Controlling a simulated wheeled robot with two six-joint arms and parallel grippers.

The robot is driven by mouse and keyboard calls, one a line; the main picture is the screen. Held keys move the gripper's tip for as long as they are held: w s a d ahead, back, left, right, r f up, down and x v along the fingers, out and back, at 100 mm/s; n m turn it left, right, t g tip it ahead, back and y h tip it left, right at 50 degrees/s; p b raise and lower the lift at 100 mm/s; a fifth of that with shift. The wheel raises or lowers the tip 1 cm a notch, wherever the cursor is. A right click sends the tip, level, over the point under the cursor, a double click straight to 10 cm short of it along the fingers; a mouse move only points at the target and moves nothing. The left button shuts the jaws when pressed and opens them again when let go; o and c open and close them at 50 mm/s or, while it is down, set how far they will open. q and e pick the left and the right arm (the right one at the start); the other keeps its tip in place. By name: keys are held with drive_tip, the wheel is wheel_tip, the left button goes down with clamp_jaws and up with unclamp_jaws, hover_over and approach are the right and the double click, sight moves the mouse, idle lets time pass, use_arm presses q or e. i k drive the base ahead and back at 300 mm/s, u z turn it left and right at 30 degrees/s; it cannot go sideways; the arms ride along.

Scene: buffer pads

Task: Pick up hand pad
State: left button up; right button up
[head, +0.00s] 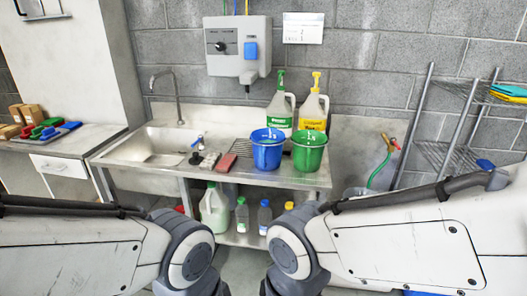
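A flat reddish-brown pad (227,161) lies on the steel counter (285,179), between the sink and the blue bucket. A small pale and dark block (209,161) lies just left of it. I cannot tell for certain which of these is the hand pad. Both my arms reach in from the sides at the bottom, well in front of the counter and apart from these items. Neither of my grippers shows.
A blue bucket (268,152) and a green bucket (308,154) stand right of the pads. Two labelled jugs stand behind them. A sink basin (158,147) is at left. Coloured pads (45,132) lie on the left counter. A wire rack (450,154) stands at right.

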sight(226, 163)
drive_tip(key=u, duration=0.45)
drive_tip(key=i, duration=1.25)
drive_tip(key=z, duration=0.85)
drive_tip(key=i, duration=0.5)
drive_tip(key=z, duration=0.55)
